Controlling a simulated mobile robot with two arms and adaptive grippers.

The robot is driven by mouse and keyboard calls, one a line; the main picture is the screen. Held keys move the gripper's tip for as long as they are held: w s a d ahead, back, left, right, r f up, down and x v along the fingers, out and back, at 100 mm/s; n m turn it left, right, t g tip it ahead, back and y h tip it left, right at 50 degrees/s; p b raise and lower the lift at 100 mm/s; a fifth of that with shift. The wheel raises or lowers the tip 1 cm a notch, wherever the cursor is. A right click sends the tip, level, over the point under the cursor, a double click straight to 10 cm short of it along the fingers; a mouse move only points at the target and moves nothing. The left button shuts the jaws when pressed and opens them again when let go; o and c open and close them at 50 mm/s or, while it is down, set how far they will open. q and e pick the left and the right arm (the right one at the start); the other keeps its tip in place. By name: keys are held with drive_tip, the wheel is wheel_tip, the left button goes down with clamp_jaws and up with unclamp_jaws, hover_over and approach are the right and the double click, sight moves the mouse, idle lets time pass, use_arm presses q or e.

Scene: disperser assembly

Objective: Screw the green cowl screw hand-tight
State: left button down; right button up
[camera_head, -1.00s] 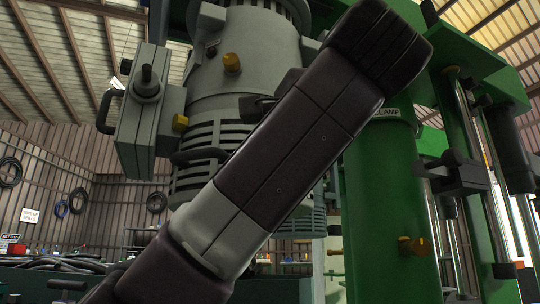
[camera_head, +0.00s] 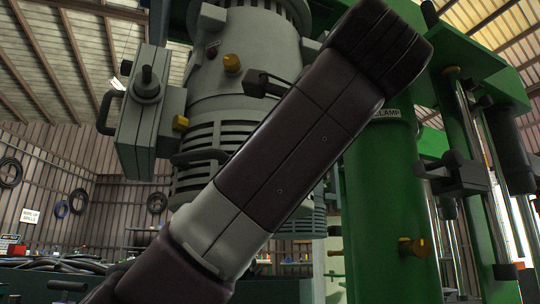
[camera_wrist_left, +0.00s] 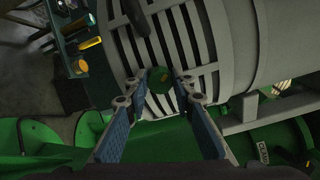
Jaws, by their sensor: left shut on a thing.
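The green cowl screw (camera_wrist_left: 158,88) shows as a round green head in the left wrist view, in front of the grey slotted cowl (camera_wrist_left: 190,40). My left gripper (camera_wrist_left: 161,79) is shut on the screw, with one fingertip on each side of its head. The screw's thread and seat are hidden. In the head view my left arm crosses the middle and hides the screw and most of the gripper. The grey motor with its slotted cowl (camera_head: 206,137) stands behind the arm. My right gripper is in neither view.
A green column (camera_head: 385,200) and steel rods stand to the right. A dark handle (camera_wrist_left: 137,16) lies across the cowl above the gripper.

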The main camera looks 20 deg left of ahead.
use_arm(q)
drive_tip(key=shift+r, duration=0.1)
drive_tip(key=c, duration=1.6)
unclamp_jaws()
drive_tip(key=shift+n, duration=0.3)
